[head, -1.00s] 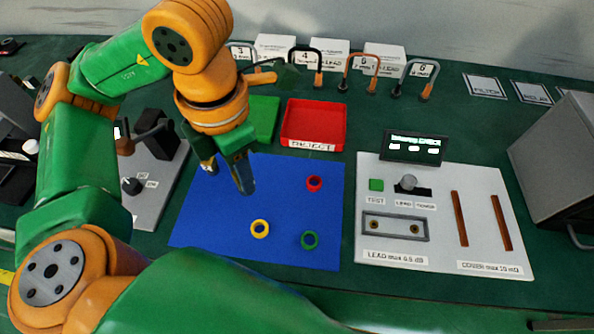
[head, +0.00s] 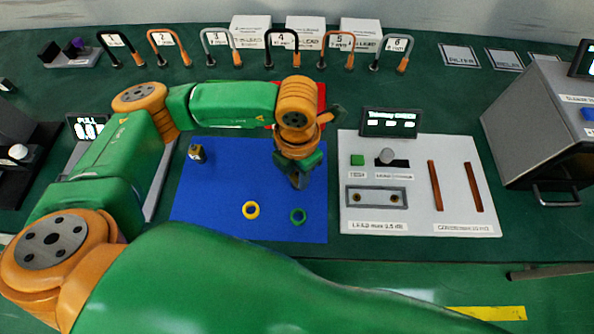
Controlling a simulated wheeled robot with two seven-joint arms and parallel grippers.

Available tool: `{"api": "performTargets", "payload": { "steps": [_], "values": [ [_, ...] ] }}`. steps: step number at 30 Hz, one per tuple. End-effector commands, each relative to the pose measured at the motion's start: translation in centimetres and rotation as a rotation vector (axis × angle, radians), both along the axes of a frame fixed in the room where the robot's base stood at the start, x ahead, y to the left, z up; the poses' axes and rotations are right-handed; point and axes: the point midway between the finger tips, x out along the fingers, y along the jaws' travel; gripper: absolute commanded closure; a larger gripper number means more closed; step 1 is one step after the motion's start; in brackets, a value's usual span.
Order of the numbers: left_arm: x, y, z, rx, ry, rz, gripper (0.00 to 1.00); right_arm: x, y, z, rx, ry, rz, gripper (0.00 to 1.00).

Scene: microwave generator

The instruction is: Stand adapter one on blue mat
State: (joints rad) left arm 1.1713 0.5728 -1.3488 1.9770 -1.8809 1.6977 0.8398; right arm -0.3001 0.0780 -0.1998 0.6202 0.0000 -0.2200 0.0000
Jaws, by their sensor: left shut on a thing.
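The blue mat (head: 215,190) lies flat on the dark green table. My left gripper (head: 297,182) points down over the right part of the mat, above the green ring. It is shut on a small dark thing that the fingers mostly hide; I take it for adapter one, but no label can be read. Whether it touches the mat cannot be told. A small dark and brass-coloured piece (head: 197,152) stands apart at the mat's upper left corner. A yellow ring (head: 251,210) and a green ring (head: 298,216) lie on the mat. The red ring is hidden. My right gripper is out of view.
The white test panel (head: 415,213) lies right of the mat. The red reject tray (head: 321,98) is behind, mostly covered by my arm. Several numbered cable loops (head: 282,45) stand along the back. A grey oven-like box (head: 520,120) is at the right.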

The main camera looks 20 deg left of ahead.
Motion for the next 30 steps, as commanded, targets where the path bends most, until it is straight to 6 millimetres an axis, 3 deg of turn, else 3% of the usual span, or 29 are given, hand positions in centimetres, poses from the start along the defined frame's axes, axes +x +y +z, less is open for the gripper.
{"api": "performTargets", "payload": {
  "steps": [2,3,6,17,20,30],
  "values": [
    [0.0,0.0,-0.4,0.000,0.000,0.000,1.00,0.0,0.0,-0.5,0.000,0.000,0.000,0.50],
    [0.0,0.0,-0.3,0.000,0.000,0.000,0.60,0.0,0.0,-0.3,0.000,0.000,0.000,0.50],
    [0.0,0.0,-0.2,0.000,0.001,0.000,0.38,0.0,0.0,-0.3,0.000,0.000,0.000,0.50],
    [0.0,0.0,0.6,0.000,-0.001,0.001,0.38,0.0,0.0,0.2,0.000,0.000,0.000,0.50],
    [0.1,0.0,2.3,-0.002,-0.005,0.000,0.38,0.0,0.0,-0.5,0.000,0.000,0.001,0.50],
    [0.1,0.0,10.7,-0.001,-0.003,0.001,0.38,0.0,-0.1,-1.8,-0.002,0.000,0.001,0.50]
  ]
}}
